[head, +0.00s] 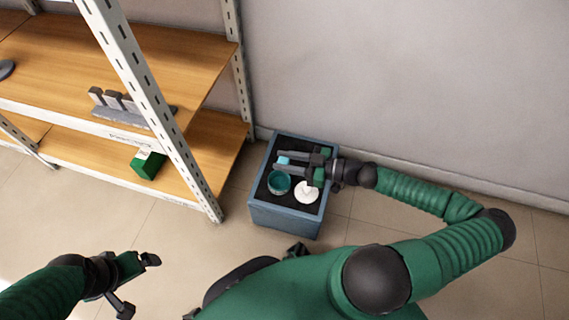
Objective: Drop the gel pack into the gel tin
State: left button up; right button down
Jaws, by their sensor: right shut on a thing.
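The gel pack (283,160) is a small light-blue piece between the fingertips of my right gripper (281,162). That gripper is shut on it and reaches in from the right over the blue-grey box. The gel tin (279,183) looks like the round teal container standing on the dark top of the box. The pack shows just beyond the tin in the picture; its height above the tin I cannot tell. My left gripper (138,284) is at the lower left over the floor, its fingers spread and empty.
A white round item (307,194) sits right of the tin on the box (285,219). A shelf unit (190,72) with wooden boards stands at the left, holding a green box (148,165) and a grey rack (121,112). A wall (400,80) is close behind.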

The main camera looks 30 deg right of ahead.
notch_tip(320, 180, down, 5)
jog(key=b, duration=0.3)
jog(key=shift+r, duration=0.1)
jog(key=c, duration=1)
grip_release()
jog(key=shift+o, duration=0.2)
jog(key=shift+d, duration=0.1)
